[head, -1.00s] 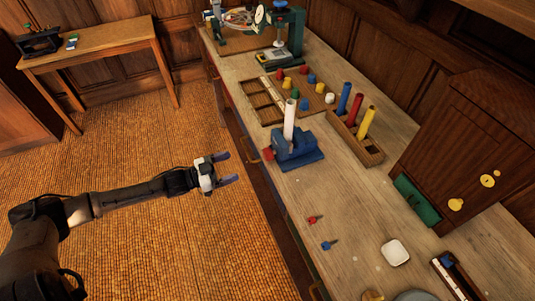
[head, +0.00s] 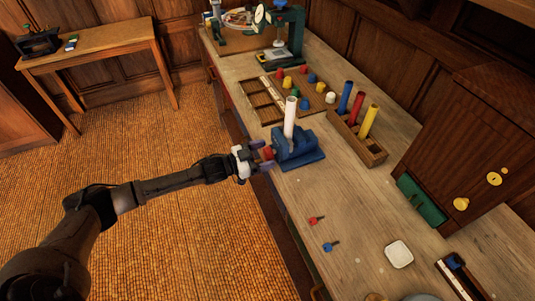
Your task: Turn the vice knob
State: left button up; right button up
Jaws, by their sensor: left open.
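The blue vice (head: 299,152) sits at the near left edge of the workbench, with a white cylinder (head: 290,116) standing upright in it. The red vice knob (head: 268,153) is on its left side, facing my left arm. My left gripper (head: 264,156) is open, with its fingers at the knob, one on the far side and one on the near side. I cannot tell whether the fingers touch the knob. My right gripper is not in view.
A wooden rack (head: 358,140) with blue, red and yellow cylinders stands right of the vice. The bench between is clear.

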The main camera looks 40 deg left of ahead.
pick_arm(q)
jog(key=shift+w+d, duration=0.3)
jog(key=shift+w, duration=0.3)
jog(key=c, duration=0.9)
jog(key=shift+r+m+p, duration=0.2)
jog(key=shift+m+p, duration=0.6)
jog(key=shift+p, duration=0.05)
jog(key=shift+f+m+p, duration=0.2)
jog(key=shift+m+p, duration=0.1)
jog(key=shift+m, duration=0.7)
